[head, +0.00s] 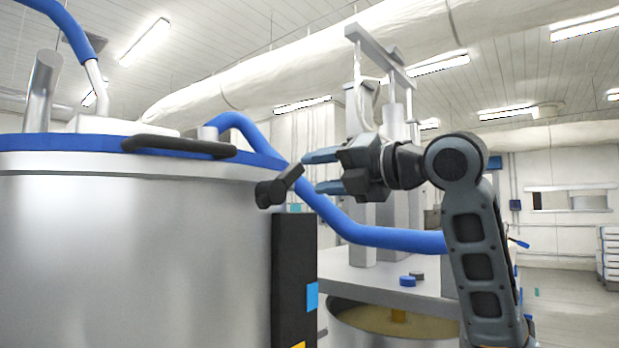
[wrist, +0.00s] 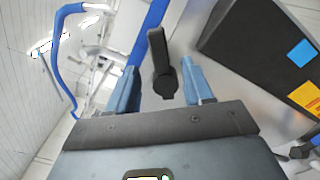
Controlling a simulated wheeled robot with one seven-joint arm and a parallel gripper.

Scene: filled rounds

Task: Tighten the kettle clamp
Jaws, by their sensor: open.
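The kettle (head: 130,245) is a large steel vessel with a blue rim, on the left in the head view. A black clamp lever (head: 279,187) sticks out from its right side, just below the rim. My gripper (head: 312,172) is open just right of the lever, its blue fingers pointing left toward it. In the wrist view the dark lever (wrist: 161,68) shows between the two spread fingers (wrist: 160,88), with a gap on each side. I see no contact, and I cannot tell the exact depth between fingers and lever.
A black box (head: 292,250) with blue and yellow labels stands below the lever; it also fills the upper right of the wrist view (wrist: 250,45). A blue hose (head: 375,235) passes behind my gripper. A black bar handle (head: 180,147) lies along the kettle rim.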

